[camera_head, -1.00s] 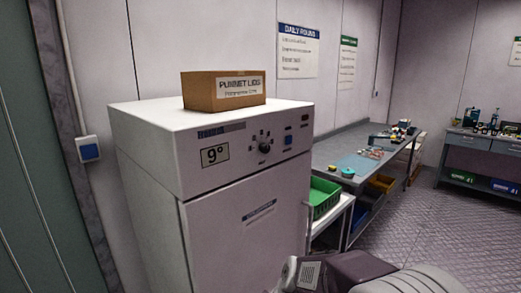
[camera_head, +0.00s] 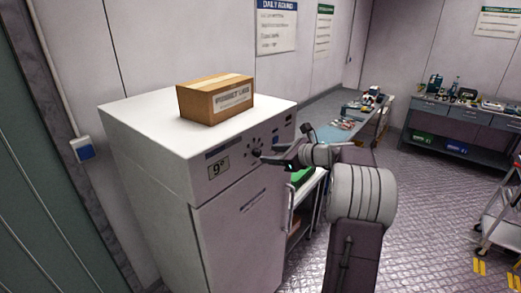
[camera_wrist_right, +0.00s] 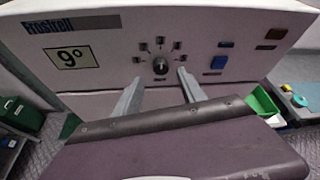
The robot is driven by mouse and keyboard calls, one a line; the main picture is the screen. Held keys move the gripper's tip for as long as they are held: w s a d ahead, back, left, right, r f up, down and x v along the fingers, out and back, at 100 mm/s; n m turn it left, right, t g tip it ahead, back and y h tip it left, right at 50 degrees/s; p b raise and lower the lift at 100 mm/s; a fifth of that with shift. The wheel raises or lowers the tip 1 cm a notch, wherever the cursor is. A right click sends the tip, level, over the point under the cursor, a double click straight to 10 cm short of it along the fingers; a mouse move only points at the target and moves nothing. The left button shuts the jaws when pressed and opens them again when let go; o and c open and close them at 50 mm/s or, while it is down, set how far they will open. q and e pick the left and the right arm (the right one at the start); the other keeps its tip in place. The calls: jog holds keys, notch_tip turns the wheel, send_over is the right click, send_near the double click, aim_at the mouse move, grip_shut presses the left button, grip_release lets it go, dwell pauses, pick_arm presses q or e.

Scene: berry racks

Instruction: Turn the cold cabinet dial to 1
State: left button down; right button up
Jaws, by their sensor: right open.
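The white cold cabinet (camera_head: 160,150) stands at the left, with a display reading 9° (camera_head: 218,168). Its dark round dial (camera_wrist_right: 160,66) sits mid-panel in the right wrist view, ringed by several small dark marks too small to read. In the head view the dial (camera_head: 256,153) is near my gripper's tips. My right gripper (camera_wrist_right: 157,78) is open, its two fingers pointing at the panel on either side of the dial. I cannot tell whether they touch it. My right gripper also shows in the head view (camera_head: 274,156). My left gripper is not in view.
A cardboard box (camera_head: 215,99) sits on the cabinet top. A blue button (camera_wrist_right: 218,62) is right of the dial. A green bin (camera_wrist_right: 263,103) and a workbench (camera_head: 335,105) stand right of the cabinet. A wheeled cart (camera_head: 503,215) is at the far right.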

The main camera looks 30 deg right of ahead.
aim_at(259, 154)
jog(key=p+x, duration=0.1)
jog(key=x, duration=0.3)
jog(key=shift+w+f+p, duration=0.1)
jog(key=shift+w+p, duration=0.25)
jog(key=shift+w, duration=0.1)
jog(key=shift+w+f, duration=0.3)
jog(key=shift+w, duration=0.15)
jog(key=shift+a, duration=0.15)
